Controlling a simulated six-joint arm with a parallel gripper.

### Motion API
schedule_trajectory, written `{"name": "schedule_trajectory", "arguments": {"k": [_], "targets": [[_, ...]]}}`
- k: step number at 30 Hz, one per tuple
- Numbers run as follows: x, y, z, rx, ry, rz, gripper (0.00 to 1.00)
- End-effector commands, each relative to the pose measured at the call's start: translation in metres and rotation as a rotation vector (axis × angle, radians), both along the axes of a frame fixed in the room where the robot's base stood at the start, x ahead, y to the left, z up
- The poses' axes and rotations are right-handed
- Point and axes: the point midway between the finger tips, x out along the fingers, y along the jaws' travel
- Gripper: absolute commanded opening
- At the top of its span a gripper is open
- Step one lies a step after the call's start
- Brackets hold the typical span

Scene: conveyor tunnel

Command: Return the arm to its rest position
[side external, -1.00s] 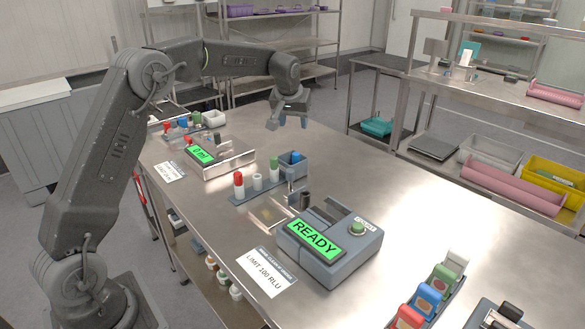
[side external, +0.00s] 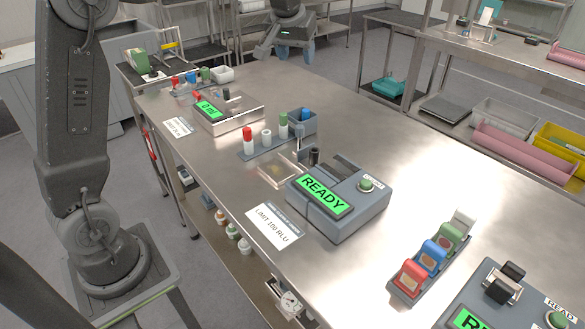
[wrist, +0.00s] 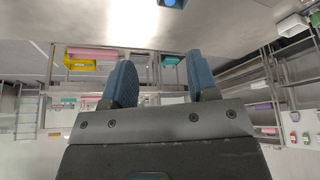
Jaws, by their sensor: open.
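My gripper (side external: 285,52) is at the top of the side external view, above or just beyond the far edge of the steel bench (side external: 340,120). Its blue fingers are spread with nothing between them. In the wrist view the two blue fingers of my gripper (wrist: 162,82) stand apart and empty, with shelving and the room behind them, upside down. The gripper is clear of every object on the bench.
Bench items include a grey device reading READY (side external: 335,200), a device reading 0 ml (side external: 225,110), a rack with capped tubes (side external: 265,140) and a rack of coloured blocks (side external: 435,255). Steel shelving (side external: 500,75) stands at the right.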

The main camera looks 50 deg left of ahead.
Motion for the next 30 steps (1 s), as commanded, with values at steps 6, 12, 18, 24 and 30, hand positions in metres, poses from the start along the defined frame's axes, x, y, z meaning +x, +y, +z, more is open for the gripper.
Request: {"name": "schedule_trajectory", "arguments": {"k": [6,12,18,24,30], "targets": [[-0.096,-0.055,0.021,0.004,-0.021,-0.158,0.54],[-0.186,-0.092,0.008,0.01,-0.037,-0.298,0.54],[-0.26,-0.114,-0.025,0.016,-0.053,-0.417,0.54],[-0.294,-0.123,-0.049,0.018,-0.062,-0.475,0.54],[-0.299,-0.124,-0.053,0.019,-0.06,-0.484,0.54]]}}
